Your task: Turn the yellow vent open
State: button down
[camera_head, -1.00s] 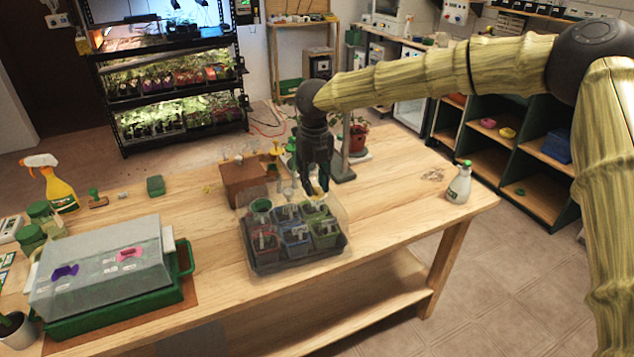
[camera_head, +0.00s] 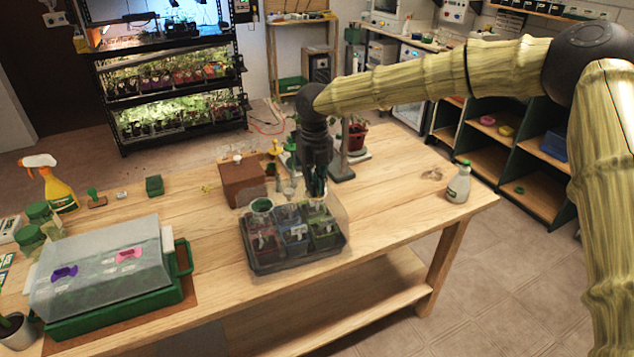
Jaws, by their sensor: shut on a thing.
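A clear cover (camera_head: 335,208) stands over a dark tray (camera_head: 268,268) of several small pots in the middle of the bench. My gripper (camera_head: 317,190) points down at the top of this cover, over its right rear part. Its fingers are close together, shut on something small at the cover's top. The fingers hide it, and no yellow shows clearly there, so I cannot see how far the yellow vent is turned. A second, cloudy cover (camera_head: 95,275) at the left carries a purple vent (camera_head: 64,272) and a pink vent (camera_head: 128,255).
A brown box (camera_head: 242,183) and small bottles stand just behind the clear cover. A yellow sprayer (camera_head: 58,190) stands at the left. The bench right of the tray is mostly clear.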

jog(key=shift+a+r+n+p, duration=0.15)
jog(key=shift+r+n+p, duration=0.15)
jog(key=shift+n+p, duration=0.75)
jog(key=n+p, duration=0.3)
jog(key=p, duration=0.1)
jog(key=shift+p, duration=0.3)
jog(key=n+p, duration=0.5)
jog(key=shift+f, duration=0.1)
jog(key=n+p, duration=0.2)
jog(key=n, duration=0.2)
jog(key=shift+f+n+p, duration=0.15)
jog(key=shift+n+p, duration=0.65)
jog(key=shift+n, duration=0.85)
jog(key=c, duration=1.6)
grip_release()
